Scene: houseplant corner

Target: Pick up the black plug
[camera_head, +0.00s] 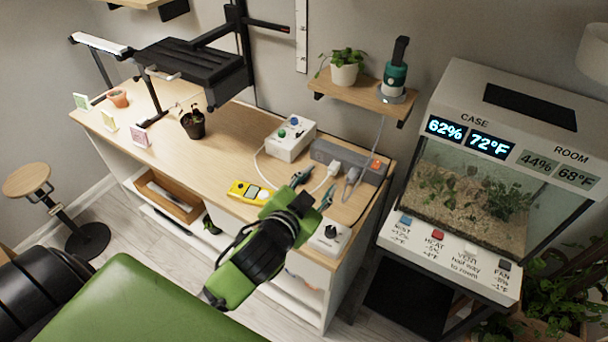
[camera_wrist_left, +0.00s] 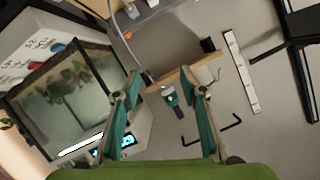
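I cannot make out a clearly black plug in either view. A grey power strip (camera_head: 348,160) lies at the right back of the wooden table, with a white plug (camera_head: 333,167) and a dark grey plug (camera_head: 352,175) at its front side. My left gripper (camera_head: 313,189) is above the table's right end, in front of the strip, with its teal fingers apart and nothing seen between them. In the left wrist view, the open fingers (camera_wrist_left: 162,82) face the wall and shelf. My right gripper is in neither view.
A white box with a black knob (camera_head: 330,238) sits at the table's right front. A yellow meter (camera_head: 250,191) and a white box with colored knobs (camera_head: 290,138) lie to the left. A terrarium (camera_head: 470,196) stands right, and a wall shelf (camera_head: 362,96) hangs behind.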

